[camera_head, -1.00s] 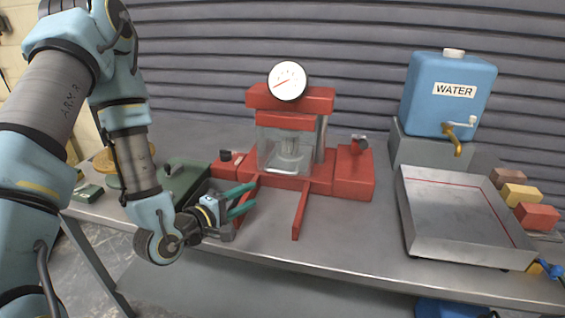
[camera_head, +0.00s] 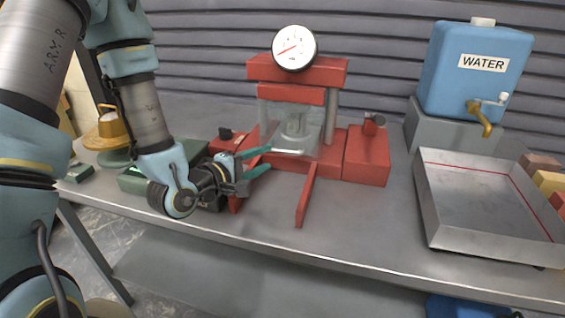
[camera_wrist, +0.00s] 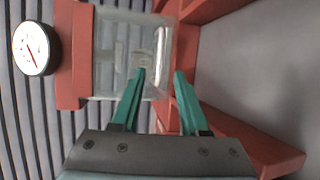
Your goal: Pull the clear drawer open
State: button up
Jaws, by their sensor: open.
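The clear drawer (camera_head: 285,137) is a see-through box low in the red press (camera_head: 296,95), with a pale round part visible inside or behind it. It looks shut, though its edges are hard to make out. It also shows in the wrist view (camera_wrist: 112,45), with a whitish bar near its right side. My gripper (camera_head: 269,160) has two green fingers pointing at the press from the front left. Its fingers are apart with nothing between them. In the wrist view my gripper (camera_wrist: 160,73) has its left fingertip overlapping the clear box; I cannot tell whether they touch.
Red rails (camera_head: 306,195) jut forward from the press on the grey table (camera_head: 330,235). A white gauge (camera_head: 295,48) tops the press. A metal tray (camera_head: 485,205) and a blue water tank (camera_head: 476,65) stand at right. A green case (camera_head: 150,180) lies at left.

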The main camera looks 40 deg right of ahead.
aim_at(281, 152)
jog(key=p+x, duration=0.1)
jog(key=x, duration=0.6)
jog(key=shift+w+d+f, duration=0.1)
jog(key=shift+d+f, duration=0.05)
jog(key=shift+d, duration=0.35)
grip_shut()
dwell(0.9)
